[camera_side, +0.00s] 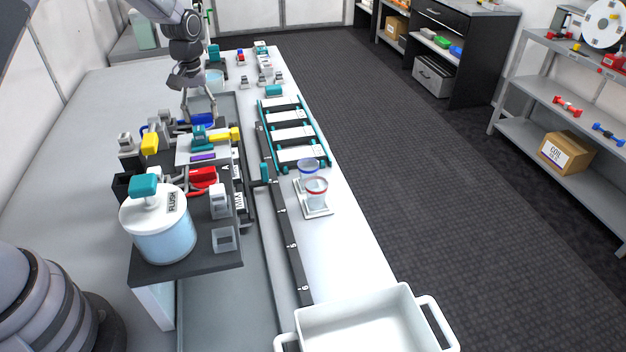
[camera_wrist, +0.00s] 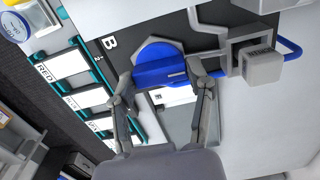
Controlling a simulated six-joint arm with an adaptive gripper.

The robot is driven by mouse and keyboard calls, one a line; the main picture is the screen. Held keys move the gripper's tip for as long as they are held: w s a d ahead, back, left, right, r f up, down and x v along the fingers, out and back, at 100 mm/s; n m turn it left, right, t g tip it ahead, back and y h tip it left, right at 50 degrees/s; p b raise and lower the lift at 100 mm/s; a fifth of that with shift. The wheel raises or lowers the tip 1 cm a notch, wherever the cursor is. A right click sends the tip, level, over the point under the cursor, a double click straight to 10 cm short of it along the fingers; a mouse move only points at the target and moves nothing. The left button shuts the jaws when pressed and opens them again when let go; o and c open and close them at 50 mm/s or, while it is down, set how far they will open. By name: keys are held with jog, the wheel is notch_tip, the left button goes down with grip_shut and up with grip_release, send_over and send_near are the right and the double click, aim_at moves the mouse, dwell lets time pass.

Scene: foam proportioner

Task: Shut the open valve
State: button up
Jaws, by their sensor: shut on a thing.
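The blue valve handle (camera_wrist: 158,62) is a round disc with a raised bar across it, set beside a black panel marked B in the wrist view. It also shows in the side view (camera_side: 203,121), partly hidden by my fingers. My gripper (camera_wrist: 162,72) has one finger at each end of the bar and is shut on it; it also shows in the side view (camera_side: 200,117). A red valve handle (camera_side: 203,174) sits nearer the side camera, by the mark A. I cannot tell from these views which valve is open.
A clear jar marked FLUSH (camera_side: 158,228) with a teal cap stands on the black stand. A teal-edged rack (camera_side: 296,132), two cups (camera_side: 316,192) on a white plate and a white bin (camera_side: 365,325) line the bench. A grey block (camera_wrist: 262,64) stands close beside the blue handle.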

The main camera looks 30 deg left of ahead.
aim_at(201, 115)
jog(key=shift+n, duration=0.3)
jog(key=o, duration=1.1)
jog(key=shift+o, duration=0.2)
notch_tip(201, 115, up, 12)
